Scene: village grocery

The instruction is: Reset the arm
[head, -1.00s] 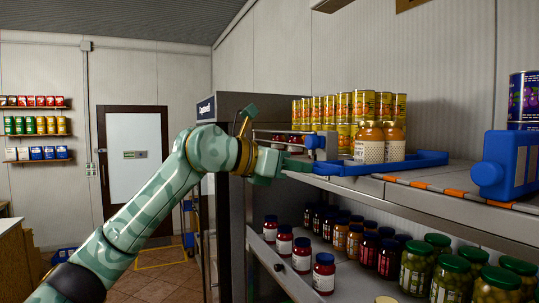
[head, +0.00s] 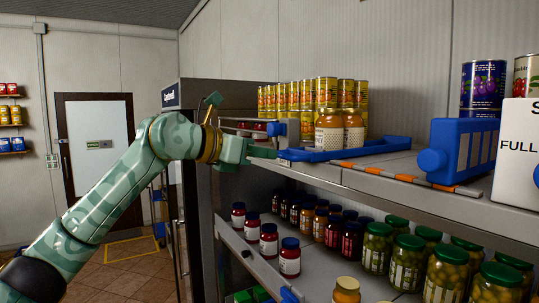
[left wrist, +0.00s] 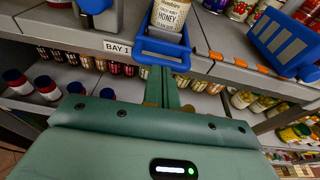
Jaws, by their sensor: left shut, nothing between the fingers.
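My left arm comes in from the left in the head view, patterned in green. My left gripper (head: 262,152) is at the upper shelf's front edge, close to the near end of a blue tray (head: 300,155). In the left wrist view its green fingers (left wrist: 158,88) are together with nothing between them, pointing at the blue tray (left wrist: 160,48). A honey jar (left wrist: 170,15) stands in that tray. In the head view two honey jars (head: 329,134) stand at the tray. I cannot tell whether the fingertips touch the tray. My right gripper is not in view.
Gold cans (head: 320,92) stand behind the tray. A blue container (head: 461,150) lies on the upper shelf (head: 400,165) to the right. Dark jars with blue lids (head: 268,240) and green-lidded jars (head: 378,248) fill the lower shelf. Open floor (head: 125,270) shows at left.

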